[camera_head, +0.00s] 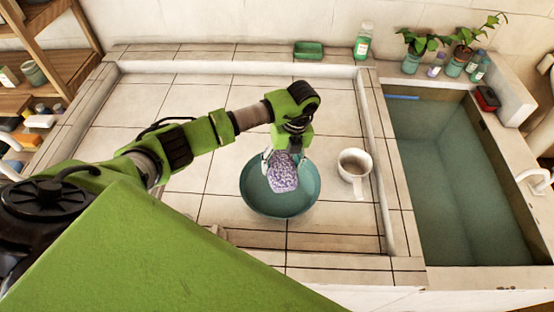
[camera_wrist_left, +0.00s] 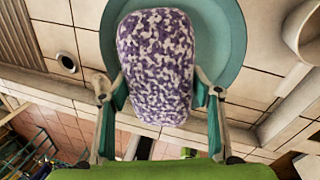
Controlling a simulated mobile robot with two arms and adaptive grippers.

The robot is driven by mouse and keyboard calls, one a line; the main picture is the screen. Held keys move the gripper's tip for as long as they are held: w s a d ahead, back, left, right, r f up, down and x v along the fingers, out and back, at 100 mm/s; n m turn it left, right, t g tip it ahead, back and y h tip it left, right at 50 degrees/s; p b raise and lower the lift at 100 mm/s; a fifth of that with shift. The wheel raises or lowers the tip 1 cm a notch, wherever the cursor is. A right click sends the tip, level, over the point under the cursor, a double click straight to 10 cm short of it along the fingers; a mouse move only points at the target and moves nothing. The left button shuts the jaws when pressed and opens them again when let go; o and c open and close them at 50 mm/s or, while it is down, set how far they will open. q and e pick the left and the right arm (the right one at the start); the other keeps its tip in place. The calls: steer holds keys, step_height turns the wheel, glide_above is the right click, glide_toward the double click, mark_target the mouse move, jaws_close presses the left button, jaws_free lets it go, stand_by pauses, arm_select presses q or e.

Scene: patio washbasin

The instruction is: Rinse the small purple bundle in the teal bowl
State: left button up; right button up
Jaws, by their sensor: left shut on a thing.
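The purple bundle (camera_head: 284,172) is a small roll with a purple and white speckled pattern. My left gripper (camera_head: 281,158) is shut on it and holds it over the teal bowl (camera_head: 252,198). In the left wrist view the bundle (camera_wrist_left: 157,68) sits between the two fingers of my left gripper (camera_wrist_left: 160,95), with the bowl's teal rim (camera_wrist_left: 236,40) behind it. I cannot tell whether the bundle touches the bowl's inside or any water. The bowl stands on the tiled basin floor. My right gripper is not in view.
A white mug-like dipper (camera_head: 354,164) stands just right of the bowl. A water-filled trough (camera_head: 465,185) lies further right. A green soap dish (camera_head: 308,49), a bottle (camera_head: 362,42) and potted plants (camera_head: 420,45) line the back ledge. The tiles (camera_head: 130,110) left of the bowl are clear.

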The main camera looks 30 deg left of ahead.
arm_select(q)
steer(key=b, duration=0.9)
glide_above(281, 195)
steer(key=shift+f, duration=6.1)
